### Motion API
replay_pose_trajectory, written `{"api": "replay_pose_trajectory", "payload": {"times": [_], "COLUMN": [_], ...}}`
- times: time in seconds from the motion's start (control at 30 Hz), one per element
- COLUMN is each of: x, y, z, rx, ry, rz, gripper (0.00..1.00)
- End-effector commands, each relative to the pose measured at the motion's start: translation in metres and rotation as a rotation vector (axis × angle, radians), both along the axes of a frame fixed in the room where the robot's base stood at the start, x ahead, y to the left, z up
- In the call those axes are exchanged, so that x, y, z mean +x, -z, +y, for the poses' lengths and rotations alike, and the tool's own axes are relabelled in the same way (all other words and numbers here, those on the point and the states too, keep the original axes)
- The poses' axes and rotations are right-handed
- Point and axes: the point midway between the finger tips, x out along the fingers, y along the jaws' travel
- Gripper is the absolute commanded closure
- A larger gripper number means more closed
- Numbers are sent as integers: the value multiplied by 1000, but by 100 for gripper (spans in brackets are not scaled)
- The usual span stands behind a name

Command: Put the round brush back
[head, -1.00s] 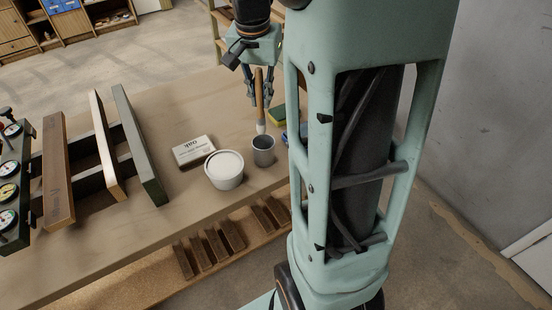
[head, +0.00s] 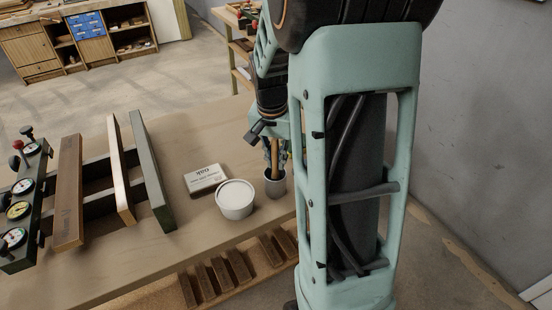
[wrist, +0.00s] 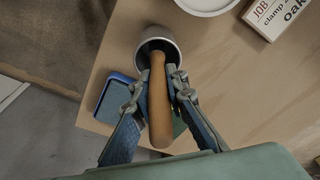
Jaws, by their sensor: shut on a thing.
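The round brush (wrist: 160,100) has a brown wooden handle, and its lower end is inside the grey metal cup (wrist: 158,37). Its bristles are hidden in the cup. My gripper (wrist: 155,92) is shut on the handle, just above the cup's rim. In the head view the brush handle (head: 275,155) stands nearly upright in the cup (head: 275,186), and my gripper is partly hidden behind my arm.
A white tub (head: 235,199) stands just left of the cup. A labelled box (head: 206,180) lies behind it. A blue-rimmed item (wrist: 113,98) lies beside the cup near the table's edge. The press with gauges (head: 22,208) is at the left.

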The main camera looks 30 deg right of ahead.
Motion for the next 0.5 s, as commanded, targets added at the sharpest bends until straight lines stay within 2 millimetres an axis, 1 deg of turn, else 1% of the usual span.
{"api": "replay_pose_trajectory", "payload": {"times": [0.13,0.17,0.3,0.5], "x": [0,0,0,0], "y": [4,4,3,3], "z": [0,0,0,0], "rx": [0,0,0,0], "ry": [0,0,0,0], "rz": [0,0,0,0], "gripper": [100,85,70,70]}}
